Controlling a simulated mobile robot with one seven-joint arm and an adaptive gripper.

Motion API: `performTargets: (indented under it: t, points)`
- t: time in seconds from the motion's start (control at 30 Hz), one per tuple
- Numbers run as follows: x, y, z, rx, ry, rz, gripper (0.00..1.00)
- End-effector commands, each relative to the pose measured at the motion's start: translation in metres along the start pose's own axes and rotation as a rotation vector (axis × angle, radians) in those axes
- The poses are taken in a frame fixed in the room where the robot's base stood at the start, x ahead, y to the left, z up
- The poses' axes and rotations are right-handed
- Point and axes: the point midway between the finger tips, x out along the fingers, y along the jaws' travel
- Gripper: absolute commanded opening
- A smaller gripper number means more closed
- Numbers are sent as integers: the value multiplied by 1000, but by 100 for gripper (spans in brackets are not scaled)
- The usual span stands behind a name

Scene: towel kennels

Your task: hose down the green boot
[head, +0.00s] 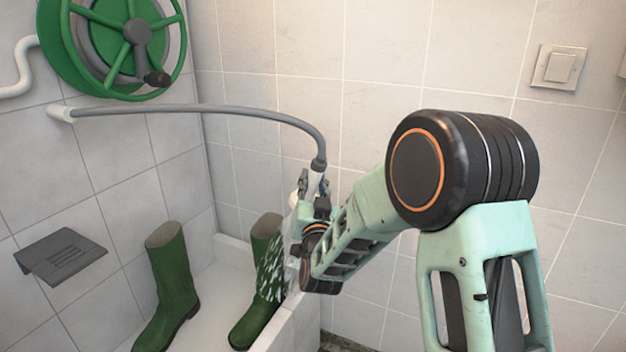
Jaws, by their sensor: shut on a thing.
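Two green boots stand upright in a white tray (215,290) with a low wall. The left boot (170,280) looks plain and clean. The right boot (252,322) has white flecks over its shaft and is partly hidden on its right side. A pale, see-through streak like water falls below the nozzle beside this boot. My wrist hides part of the nozzle.
The hose arches from a fitting (60,113) on the left wall, below a green wheel-shaped reel (125,40). A dark grey plate (62,256) sticks out from the left wall. A light switch (559,68) is on the tiled back wall.

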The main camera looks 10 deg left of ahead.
Motion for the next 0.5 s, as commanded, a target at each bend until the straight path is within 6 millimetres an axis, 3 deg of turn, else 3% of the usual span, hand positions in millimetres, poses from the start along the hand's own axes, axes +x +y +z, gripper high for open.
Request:
performTargets:
  t: [0.5]
  points:
    - [13, 10, 4, 2, 5, 2, 0]
